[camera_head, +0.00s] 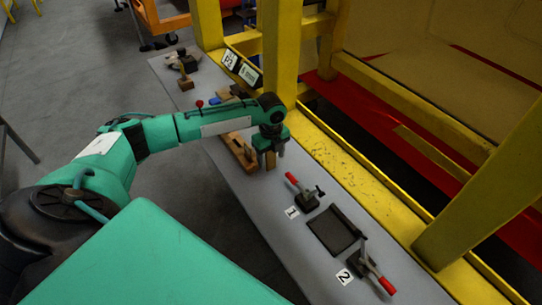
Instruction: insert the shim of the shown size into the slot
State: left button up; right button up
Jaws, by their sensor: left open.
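My left gripper (270,156) is open, with its fingers pointing down over a brown wooden block (238,148) on the grey bench. Part of the block is hidden behind the gripper and arm, and I cannot tell whether the fingers touch anything. Single shims and any slot in the block are too small to make out. A dark rectangular frame (334,232) lies farther down the bench, between two toggle clamps. A small sign with white labels (240,68) stands at the back; its text is not readable. My right gripper is out of view.
A red-handled clamp (304,190) stands by label 1, and another (370,272) by label 2. Dark and blue small items (228,95) lie behind my left arm. Yellow beams (350,165) border the bench's right side. The grey bench (300,250) is bare left of the frame.

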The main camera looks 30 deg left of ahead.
pick_arm(q)
jog(key=shift+f, duration=0.8)
jog(key=c, duration=1.3)
jog(key=shift+r, duration=0.1)
notch_tip(320, 180, up, 20)
jog(key=b, duration=0.4)
jog(key=shift+s+d+f+n, duration=1.9)
jog(key=shift+s+d+n, duration=0.45)
jog(key=shift+n, duration=1.4)
jog(key=shift+s+d+f+n, duration=2)
jog(key=shift+d+n, duration=0.65)
jog(key=shift+n, duration=1.05)
jog(key=shift+s+d+f+n, duration=1.85)
jog(key=shift+s+d+n, duration=0.5)
jog(key=shift+n, duration=1.4)
jog(key=shift+w+d, duration=0.1)
jog(key=shift+d, duration=0.05)
